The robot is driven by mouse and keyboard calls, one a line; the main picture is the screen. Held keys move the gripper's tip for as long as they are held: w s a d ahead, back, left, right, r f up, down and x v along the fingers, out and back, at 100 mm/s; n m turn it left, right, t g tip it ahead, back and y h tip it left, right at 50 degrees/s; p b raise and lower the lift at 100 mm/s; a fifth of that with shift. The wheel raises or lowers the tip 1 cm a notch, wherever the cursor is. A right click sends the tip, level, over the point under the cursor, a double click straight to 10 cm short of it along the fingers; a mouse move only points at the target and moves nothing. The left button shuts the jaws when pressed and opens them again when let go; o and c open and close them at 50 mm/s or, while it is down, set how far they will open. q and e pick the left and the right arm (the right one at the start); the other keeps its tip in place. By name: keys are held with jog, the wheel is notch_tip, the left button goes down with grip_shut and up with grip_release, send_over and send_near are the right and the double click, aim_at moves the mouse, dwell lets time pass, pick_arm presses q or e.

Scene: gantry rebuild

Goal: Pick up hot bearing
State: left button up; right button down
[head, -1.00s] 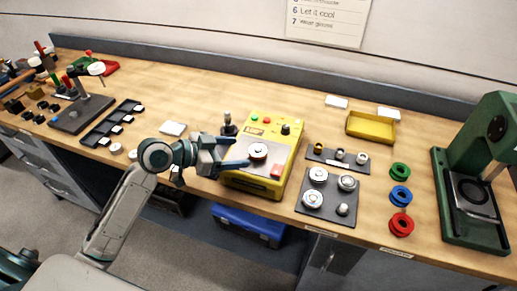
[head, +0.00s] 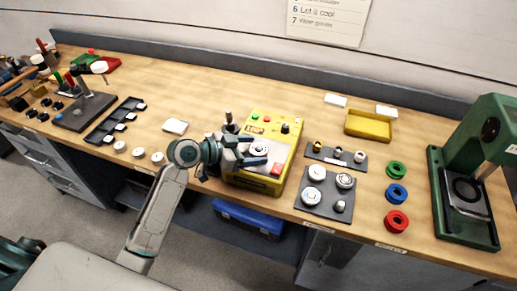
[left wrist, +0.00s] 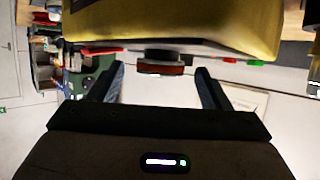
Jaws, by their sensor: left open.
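The bearing (head: 259,147) is a small ring on the top plate of the yellow heater (head: 252,179). In the left wrist view the bearing (left wrist: 161,62) shows as a dark, reddish-brown ring side-on. My left gripper (head: 258,151) is open, with one finger on the far side of the bearing and one on the near side. In the left wrist view my left gripper (left wrist: 160,72) has the bearing between the fingertips, with a gap on each side. The right gripper is not in view.
A dark plate (head: 323,204) with round metal parts lies right of the heater. Green, blue and red rings (head: 396,221), a yellow tray (head: 369,125) and a green press (head: 465,190) stand farther right. A black slotted rack (head: 113,121) is at left.

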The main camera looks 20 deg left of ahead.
pick_arm(q)
jog(key=c, duration=1.1)
jog(key=shift+r, duration=0.1)
jog(key=shift+r, duration=0.2)
jog(key=r+b, duration=0.2)
jog(key=shift+s+a+r, duration=0.1)
jog(key=shift+a+r, duration=0.1)
jog(key=shift+r, duration=0.2)
jog(key=shift+s+a+r+b, duration=0.3)
jog(key=shift+s+a+b, duration=0.15)
jog(key=shift+s+a, duration=1.4)
jog(key=shift+s+a+r+b, duration=0.25)
jog(key=shift+s+a+b, duration=0.15)
jog(key=shift+s+a, duration=1.4)
jog(key=shift+s+a+r+b, duration=0.3)
jog(key=shift+s+a+b, duration=0.15)
jog(key=shift+s+a, duration=1.35)
